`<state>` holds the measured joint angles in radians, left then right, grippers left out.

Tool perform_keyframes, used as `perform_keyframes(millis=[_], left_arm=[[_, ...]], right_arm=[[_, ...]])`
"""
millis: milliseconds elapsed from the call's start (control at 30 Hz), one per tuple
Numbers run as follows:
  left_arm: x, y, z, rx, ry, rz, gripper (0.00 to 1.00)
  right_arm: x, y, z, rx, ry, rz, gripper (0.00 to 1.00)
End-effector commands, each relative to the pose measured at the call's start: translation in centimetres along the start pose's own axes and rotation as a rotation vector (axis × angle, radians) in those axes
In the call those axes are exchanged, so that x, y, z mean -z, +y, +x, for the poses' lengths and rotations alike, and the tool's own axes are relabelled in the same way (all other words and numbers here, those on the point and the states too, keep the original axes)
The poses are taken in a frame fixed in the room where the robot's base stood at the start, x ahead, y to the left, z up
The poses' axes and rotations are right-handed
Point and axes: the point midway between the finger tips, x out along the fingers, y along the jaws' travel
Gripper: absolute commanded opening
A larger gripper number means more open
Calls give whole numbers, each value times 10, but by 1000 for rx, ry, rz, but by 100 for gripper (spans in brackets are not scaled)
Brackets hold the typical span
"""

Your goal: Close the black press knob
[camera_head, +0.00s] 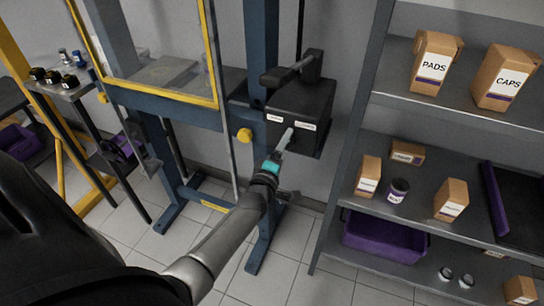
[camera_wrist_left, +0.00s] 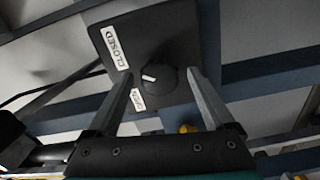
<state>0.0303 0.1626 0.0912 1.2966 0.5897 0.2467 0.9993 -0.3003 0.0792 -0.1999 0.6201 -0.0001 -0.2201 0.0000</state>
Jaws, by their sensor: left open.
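The black press knob (camera_wrist_left: 160,82) is round, with a short white pointer mark. It sits on the face of the dark pump box (camera_head: 297,107) on the press. In the left wrist view, a "CLOSED" label (camera_wrist_left: 115,48) is at its upper left and a second label (camera_wrist_left: 137,99), partly covered and hard to read, at its lower left. The white mark lies on the knob's left side. My left gripper (camera_head: 287,137) is open at the box face, with its fingers on either side of the knob; I cannot tell whether they touch it. My right gripper is not in view.
The blue press frame (camera_head: 165,105) with a yellow-edged guard (camera_head: 160,97) stands left of the box. A yellow knob (camera_head: 244,135) is on the frame. Grey shelves (camera_head: 455,115) with boxes and a purple bin (camera_head: 385,238) stand close at right. A bench is at far left.

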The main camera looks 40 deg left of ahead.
Motion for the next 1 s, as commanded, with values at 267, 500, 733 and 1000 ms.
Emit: perform_keyframes(millis=[267,500,733,1000], left_arm=[[0,0,-49,3,0,-1,87],[0,0,-93,3,0,0,87],[0,0,-126,2,0,0,87],[0,1,-139,0,0,-1,87]], right_arm=[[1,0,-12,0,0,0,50],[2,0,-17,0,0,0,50],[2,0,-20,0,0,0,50],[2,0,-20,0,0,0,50]])
